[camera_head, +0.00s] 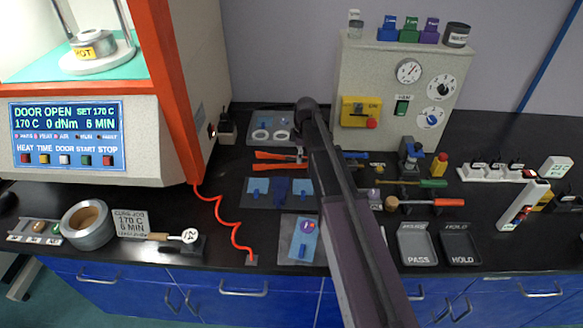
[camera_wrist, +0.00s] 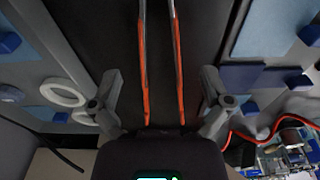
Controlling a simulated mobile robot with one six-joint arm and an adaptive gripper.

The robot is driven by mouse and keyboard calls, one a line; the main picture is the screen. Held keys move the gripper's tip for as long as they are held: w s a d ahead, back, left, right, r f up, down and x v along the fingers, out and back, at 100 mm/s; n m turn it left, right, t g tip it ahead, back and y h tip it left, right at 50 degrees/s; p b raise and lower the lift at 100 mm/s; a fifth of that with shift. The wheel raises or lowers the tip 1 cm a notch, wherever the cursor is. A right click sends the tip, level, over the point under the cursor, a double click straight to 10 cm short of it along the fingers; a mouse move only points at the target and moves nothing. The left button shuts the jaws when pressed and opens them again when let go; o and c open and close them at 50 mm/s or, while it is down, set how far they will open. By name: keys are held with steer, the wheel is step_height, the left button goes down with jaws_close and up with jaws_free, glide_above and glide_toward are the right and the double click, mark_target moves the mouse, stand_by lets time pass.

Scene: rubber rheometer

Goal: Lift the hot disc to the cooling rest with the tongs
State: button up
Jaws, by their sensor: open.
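The tongs (camera_head: 278,161) lie on the black bench with orange handles, partly hidden by my arm in the head view. In the wrist view the tongs (camera_wrist: 162,70) run up the middle, their two handles parallel. My gripper (camera_wrist: 160,88) is open, with one finger on each side of the handles and clear gaps between. A grey round piece with a yellow HOT label (camera_head: 85,52) sits in the open machine chamber; whether a separate disc lies on it, I cannot tell. A grey plate with white rings (camera_head: 270,141) lies behind the tongs; I cannot identify the cooling rest for certain.
The rheometer (camera_head: 120,170) stands left, its display reading DOOR OPEN, 170 C. A coiled red cable (camera_head: 222,217) crosses the bench. Blue pads (camera_head: 257,191) lie in front of the tongs. A grey control box (camera_head: 385,120) stands behind. PASS and HOLD trays (camera_head: 418,262) are front right.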

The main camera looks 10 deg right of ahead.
steer(key=shift+a+f+b, duration=0.15)
steer(key=shift+f+b, duration=0.75)
steer(key=shift+f, duration=0.3)
steer(key=c, duration=0.7)
step_height(320, 180, up, 12)
steer(key=p, duration=1.2)
